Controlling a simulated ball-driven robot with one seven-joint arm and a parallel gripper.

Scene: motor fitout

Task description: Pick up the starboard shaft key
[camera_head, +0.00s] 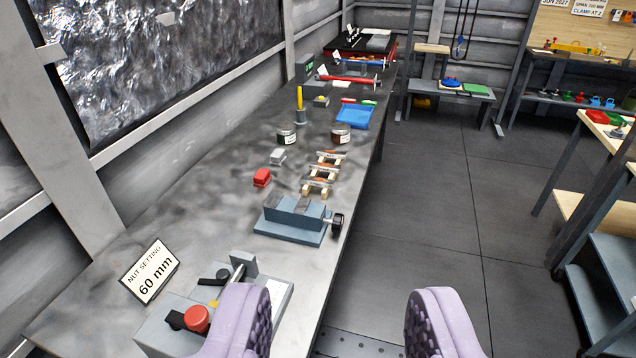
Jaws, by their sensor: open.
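My gripper (338,325) shows as two purple ribbed fingers at the bottom edge, wide apart, with nothing between them. The left finger covers part of a grey fixture (165,325) with a red knob (197,319) on the near end of the bench. The right finger is over the floor beyond the bench edge. I cannot pick out the starboard shaft key for certain. A small wooden rack (322,178) holding short metal shafts with orange parts lies farther along the bench, ahead of the gripper.
The long grey bench (215,190) runs away along the left wall. It carries a sign reading 60 mm (149,271), a blue vise (293,220), a red block (262,177), two jars and a blue tray (353,117). Open floor (420,200) lies right. Wooden-topped tables (600,205) stand far right.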

